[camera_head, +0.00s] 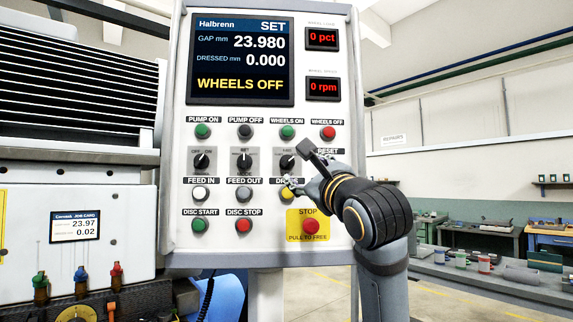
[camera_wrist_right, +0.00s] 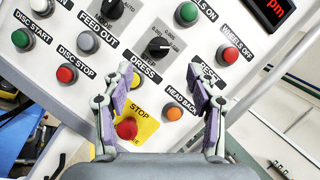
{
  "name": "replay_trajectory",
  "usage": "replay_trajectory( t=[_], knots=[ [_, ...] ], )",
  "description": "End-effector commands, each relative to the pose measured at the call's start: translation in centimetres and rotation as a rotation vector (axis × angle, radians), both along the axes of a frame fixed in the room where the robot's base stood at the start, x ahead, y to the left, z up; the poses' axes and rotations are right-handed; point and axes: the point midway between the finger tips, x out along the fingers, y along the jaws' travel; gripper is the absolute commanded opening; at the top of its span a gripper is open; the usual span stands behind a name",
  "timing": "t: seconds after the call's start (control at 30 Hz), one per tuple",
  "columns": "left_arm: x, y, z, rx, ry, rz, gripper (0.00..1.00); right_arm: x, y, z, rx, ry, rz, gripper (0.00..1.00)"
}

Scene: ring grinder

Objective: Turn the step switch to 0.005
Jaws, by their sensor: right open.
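The step switch is a black round knob (camera_head: 287,161) in the right part of the knob row on the white control panel (camera_head: 178,220). It also shows in the right wrist view as a black knob (camera_wrist_right: 158,47) with small numbers around it. I cannot read its setting surely. My right gripper (camera_head: 291,187) is in front of the panel, low and to the right of the knob, near the DRESS button. In the right wrist view its two fingers (camera_wrist_right: 160,78) are apart with nothing between them, and the knob lies beyond their tips. My left gripper is not in view.
The panel screen (camera_head: 240,60) reads SET, gap 23.980 and WHEELS OFF. Two other knobs, the mode knob (camera_head: 244,161) and the OFF/ON knob (camera_head: 202,161), sit left of the switch. A red STOP button (camera_head: 311,226) is below my gripper. Several push buttons surround the knobs.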

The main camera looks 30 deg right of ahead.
Motion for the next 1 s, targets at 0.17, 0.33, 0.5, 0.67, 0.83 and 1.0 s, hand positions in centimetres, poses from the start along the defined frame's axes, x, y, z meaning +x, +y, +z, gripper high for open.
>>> replay_trajectory(
  t=[0.17,0.33,0.5,0.67,0.83,1.0],
  knots=[
    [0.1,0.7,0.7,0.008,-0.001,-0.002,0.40,1.0,-0.2,0.4,0.002,0.005,0.000,0.58],
    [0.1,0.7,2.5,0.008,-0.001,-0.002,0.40,4.2,-1.0,1.6,0.002,0.007,0.001,0.58],
    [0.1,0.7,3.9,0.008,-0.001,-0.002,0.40,7.4,-1.7,2.6,0.001,0.006,0.001,0.58],
    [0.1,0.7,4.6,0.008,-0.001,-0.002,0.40,9.3,-2.2,3.0,0.000,0.004,0.001,0.58],
    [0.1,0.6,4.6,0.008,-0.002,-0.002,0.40,9.9,-2.3,3.0,-0.001,0.004,0.000,0.58],
    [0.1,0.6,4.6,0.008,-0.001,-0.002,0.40,9.9,-2.3,2.9,-0.002,0.003,-0.001,0.58]
  ],
)
